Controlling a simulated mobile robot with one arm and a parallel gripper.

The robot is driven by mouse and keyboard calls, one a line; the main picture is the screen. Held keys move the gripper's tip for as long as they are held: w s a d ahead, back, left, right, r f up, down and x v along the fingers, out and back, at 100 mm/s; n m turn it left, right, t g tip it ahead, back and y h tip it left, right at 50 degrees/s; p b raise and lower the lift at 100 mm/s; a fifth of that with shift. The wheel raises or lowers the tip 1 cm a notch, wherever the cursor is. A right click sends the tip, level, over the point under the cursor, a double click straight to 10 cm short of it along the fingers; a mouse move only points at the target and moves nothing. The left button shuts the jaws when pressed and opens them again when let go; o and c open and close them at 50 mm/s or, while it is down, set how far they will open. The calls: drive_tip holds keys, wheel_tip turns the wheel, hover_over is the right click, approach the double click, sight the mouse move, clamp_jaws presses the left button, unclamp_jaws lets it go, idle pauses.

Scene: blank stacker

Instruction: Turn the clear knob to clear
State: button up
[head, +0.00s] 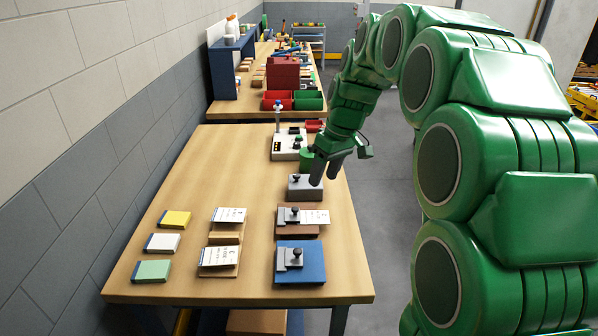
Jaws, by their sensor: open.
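No label reading "clear" is legible, so I cannot tell which knob is the clear knob. A white control box (286,147) with dark and green parts and a lamp post stands at the table's far right. Small black knobs top a grey block (301,192), a brown block (284,230) and a blue block (314,265), in a row down the right side. My gripper (325,176) is open and empty, pointing down by the grey block's upper right. One finger overlaps that block in the picture; contact cannot be told.
The wooden table (190,195) is clear in its far left and middle. Yellow (175,219), white (162,243) and green (152,270) pads lie front left, beside card holders (219,258). A second table behind holds a red box (283,75) and bins.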

drive_tip(key=w+a+f+n, duration=0.2)
drive_tip(key=w+f+n, duration=0.1)
drive_tip(key=w, duration=1)
drive_tip(key=n+t+y, duration=0.1)
drive_tip(key=n+t, duration=0.1)
approach(297, 175)
drive_tip(key=shift+g, duration=0.3)
drive_tip(key=shift+w+x, duration=0.15)
drive_tip(key=shift+x, duration=1.85)
drive_tip(key=shift+w+x, duration=0.15)
drive_tip(key=shift+x, duration=1.85)
clamp_jaws()
